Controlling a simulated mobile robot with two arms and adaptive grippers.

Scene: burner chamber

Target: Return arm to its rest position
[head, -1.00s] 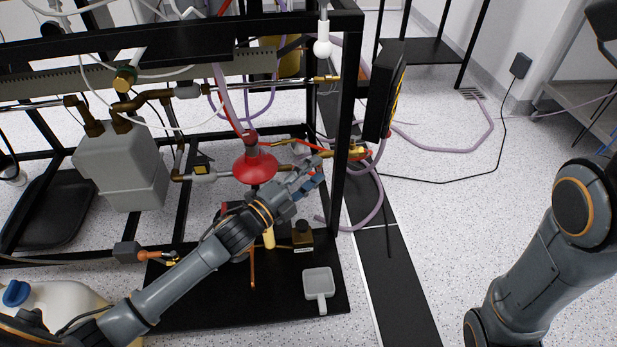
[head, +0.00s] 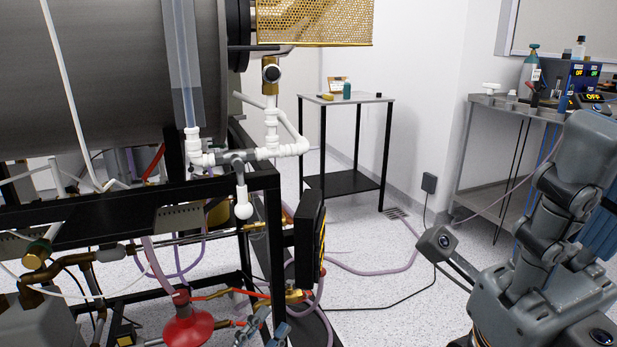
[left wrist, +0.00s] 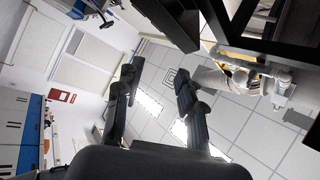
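My left gripper (head: 262,328) shows only in part at the bottom edge of the head view, just right of the red funnel-shaped part (head: 188,328). In the left wrist view the two dark fingers of my left gripper (left wrist: 157,82) stand apart with nothing between them, and the ceiling shows behind. My right arm (head: 550,250) is folded at the right of the head view. I cannot make out its gripper.
The black burner frame (head: 262,200) with pipes and hoses fills the left side, and a black panel box (head: 308,240) hangs at its corner. A small table (head: 345,98) stands at the back. A steel bench (head: 515,108) with equipment is at right. Open floor lies between.

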